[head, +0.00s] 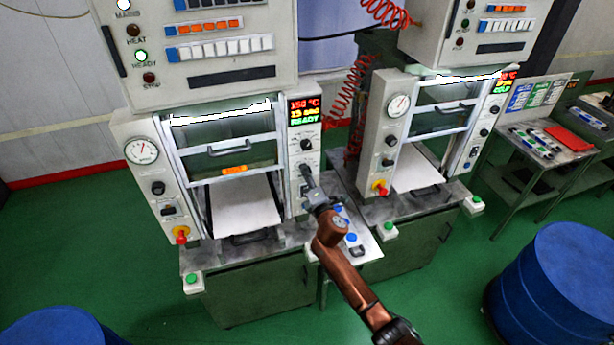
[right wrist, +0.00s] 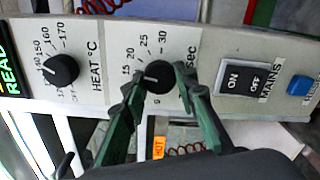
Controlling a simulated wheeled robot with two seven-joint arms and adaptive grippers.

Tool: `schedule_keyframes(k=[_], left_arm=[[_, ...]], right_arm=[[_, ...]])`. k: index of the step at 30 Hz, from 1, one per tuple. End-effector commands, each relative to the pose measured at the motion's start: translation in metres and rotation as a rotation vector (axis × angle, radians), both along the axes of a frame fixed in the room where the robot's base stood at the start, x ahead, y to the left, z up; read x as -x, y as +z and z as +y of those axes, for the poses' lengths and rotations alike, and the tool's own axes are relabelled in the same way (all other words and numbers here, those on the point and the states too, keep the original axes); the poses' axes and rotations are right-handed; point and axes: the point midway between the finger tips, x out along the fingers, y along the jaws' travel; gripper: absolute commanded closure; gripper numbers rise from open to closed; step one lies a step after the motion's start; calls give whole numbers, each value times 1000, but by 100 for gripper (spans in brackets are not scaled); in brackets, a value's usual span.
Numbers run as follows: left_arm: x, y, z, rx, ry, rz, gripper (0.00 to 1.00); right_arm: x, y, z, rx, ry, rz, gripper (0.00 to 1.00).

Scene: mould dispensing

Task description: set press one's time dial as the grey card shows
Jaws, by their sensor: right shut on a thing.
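Press one's time dial (right wrist: 159,78) is a black knob in the right wrist view, with numbers from about 15 to 30 and "sec" around it. Its white mark points left in that view, close to the 15. My right gripper (right wrist: 162,88) has its green fingers on either side of the knob, shut on it. In the head view the right gripper (head: 308,186) is at the lower right panel of the left press (head: 140,185). The press display (head: 303,111) reads 150 °C, a seconds line that looks like 13, and READY. I cannot make out a grey card. My left gripper is not in view.
The heat dial (right wrist: 62,70) and the mains switch (right wrist: 247,80) flank the time dial. A second press (head: 398,120) stands to the right. A side table (head: 545,160) with boards and small items is at far right. Blue drums (head: 565,275) stand on the green floor.

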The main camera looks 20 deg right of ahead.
Motion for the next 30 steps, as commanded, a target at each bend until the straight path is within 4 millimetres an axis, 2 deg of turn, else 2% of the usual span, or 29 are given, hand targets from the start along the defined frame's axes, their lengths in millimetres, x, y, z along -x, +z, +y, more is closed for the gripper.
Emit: schedule_keyframes(k=[6,13,30], left_arm=[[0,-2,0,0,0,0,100],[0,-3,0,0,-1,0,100],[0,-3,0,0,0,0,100]], right_arm=[[0,0,1,-166,1,6,98],[0,0,0,-282,0,11,98],[0,0,0,-346,0,13,98]])
